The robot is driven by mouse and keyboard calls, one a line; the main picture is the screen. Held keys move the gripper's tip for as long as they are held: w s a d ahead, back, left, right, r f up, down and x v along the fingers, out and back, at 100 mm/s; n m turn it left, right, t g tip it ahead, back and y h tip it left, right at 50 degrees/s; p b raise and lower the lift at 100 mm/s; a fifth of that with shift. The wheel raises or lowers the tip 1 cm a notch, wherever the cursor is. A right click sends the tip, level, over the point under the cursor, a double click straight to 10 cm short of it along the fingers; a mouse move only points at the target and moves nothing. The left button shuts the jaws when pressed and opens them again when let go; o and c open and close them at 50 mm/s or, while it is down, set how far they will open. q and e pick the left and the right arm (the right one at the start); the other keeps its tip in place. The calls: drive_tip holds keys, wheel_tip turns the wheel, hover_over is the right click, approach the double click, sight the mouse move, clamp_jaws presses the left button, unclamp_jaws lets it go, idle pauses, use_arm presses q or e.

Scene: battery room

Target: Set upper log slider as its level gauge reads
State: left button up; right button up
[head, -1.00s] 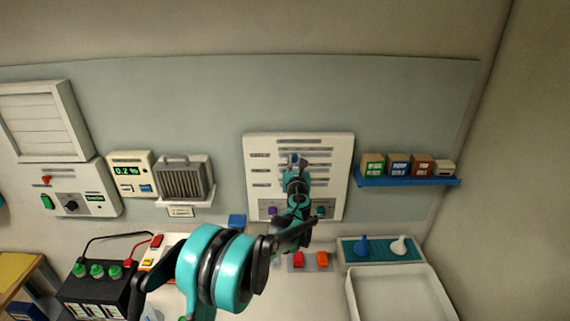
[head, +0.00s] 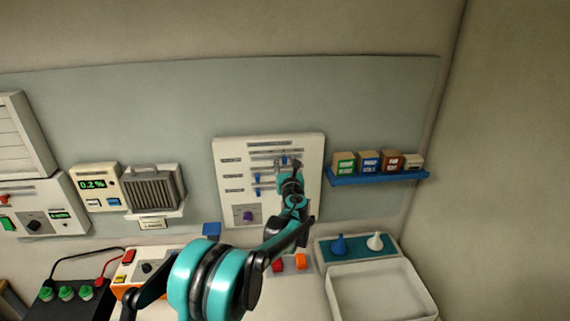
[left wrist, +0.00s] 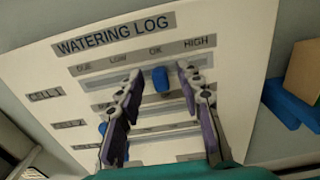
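The white watering log panel (head: 228,213) hangs on the wall. It also fills much of the left wrist view (left wrist: 60,97), with headings DUE, LOW, OK and HIGH. The blue knob of the upper slider (left wrist: 161,80) is in the CELL 1 row, below OK. It shows small in the head view (head: 284,160). My left gripper (head: 291,168) is at the panel, its fingers (left wrist: 160,76) apart on either side of this knob, with visible gaps. The lower two knobs (head: 257,179) sit further left. I cannot make out the level gauge. My right gripper is out of view.
A blue shelf (head: 380,178) with small boxes juts out right of the panel. Below are a teal tray (head: 325,251) with two funnel-like pieces and an empty white bin (head: 428,290). A battery (head: 45,305) with green caps stands lower left.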

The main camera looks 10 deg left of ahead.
use_arm(q)
drive_tip(key=v, duration=1.2)
drive_tip(key=s+a+f+n+g+b, duration=0.3)
drive_tip(key=s+a+f+n+b, duration=0.35)
drive_tip(key=s+n, duration=0.25)
drive_tip(key=s+a+f+n+g+b, duration=0.3)
drive_tip(key=s+a+f+n+b, duration=0.2)
drive_tip(key=s+f+n+b, duration=0.3)
drive_tip(key=s+d+f+n+g+h+b, duration=0.2)
drive_tip(key=s+f+n+b, duration=0.3)
drive_tip(key=s+f+n, duration=0.3)
drive_tip(key=s+d+f+n+g+h+b, duration=0.2)
drive_tip(key=s+f+n, duration=0.5)
drive_tip(key=s+f, duration=0.5)
drive_tip(key=s+h+b, duration=0.1)
drive_tip(key=s+b, duration=0.1)
drive_tip(key=shift+d+f+n+b, duration=0.35)
drive_tip(key=shift+f+n+b, duration=0.05)
